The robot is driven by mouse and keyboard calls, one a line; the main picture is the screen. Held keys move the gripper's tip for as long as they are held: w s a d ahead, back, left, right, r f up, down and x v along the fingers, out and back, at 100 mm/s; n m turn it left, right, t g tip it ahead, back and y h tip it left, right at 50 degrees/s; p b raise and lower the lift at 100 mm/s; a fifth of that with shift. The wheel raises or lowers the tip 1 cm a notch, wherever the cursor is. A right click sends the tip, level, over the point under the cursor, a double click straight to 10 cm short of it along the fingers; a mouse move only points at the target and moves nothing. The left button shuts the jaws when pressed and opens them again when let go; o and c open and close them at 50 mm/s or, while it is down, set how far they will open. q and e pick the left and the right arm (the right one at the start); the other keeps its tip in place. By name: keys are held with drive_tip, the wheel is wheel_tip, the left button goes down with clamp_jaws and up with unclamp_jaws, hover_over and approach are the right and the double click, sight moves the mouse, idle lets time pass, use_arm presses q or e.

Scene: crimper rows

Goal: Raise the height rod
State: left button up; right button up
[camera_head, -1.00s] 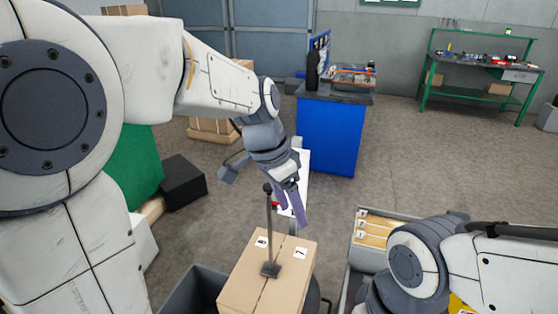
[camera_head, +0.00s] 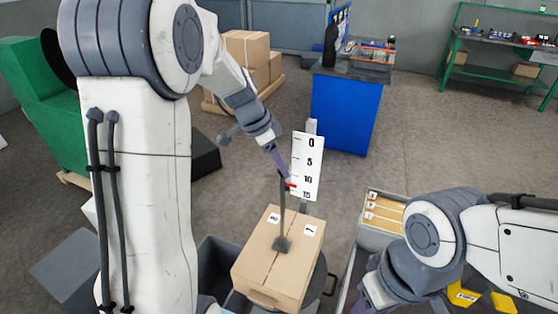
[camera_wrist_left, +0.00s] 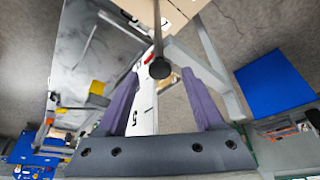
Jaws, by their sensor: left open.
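The height rod (camera_head: 283,215) is a thin dark upright rod with a flat foot on a cardboard box (camera_head: 259,262). A white scale board (camera_head: 308,160) numbered 0 to 15 stands behind it, with a red pointer (camera_head: 291,186) near the lower marks. My left gripper (camera_head: 279,162) is just above the rod's top, its fingers pointing down. In the left wrist view, the rod's round dark knob (camera_wrist_left: 159,68) appears between the open purple fingertips, not gripped.
A grey bin with dividers (camera_head: 372,240) is right of the box, and a dark crate (camera_head: 212,262) is left of it. A blue cabinet (camera_head: 345,115) and a green workbench (camera_head: 500,52) stand farther back. Open floor lies between.

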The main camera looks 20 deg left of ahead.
use_arm(q)
drive_tip(key=shift+w+d+f, duration=0.15)
drive_tip(key=shift+d+f, duration=0.05)
drive_tip(key=shift+f, duration=0.35)
clamp_jaws()
drive_tip(key=shift+a+r, duration=0.1)
idle(1.0)
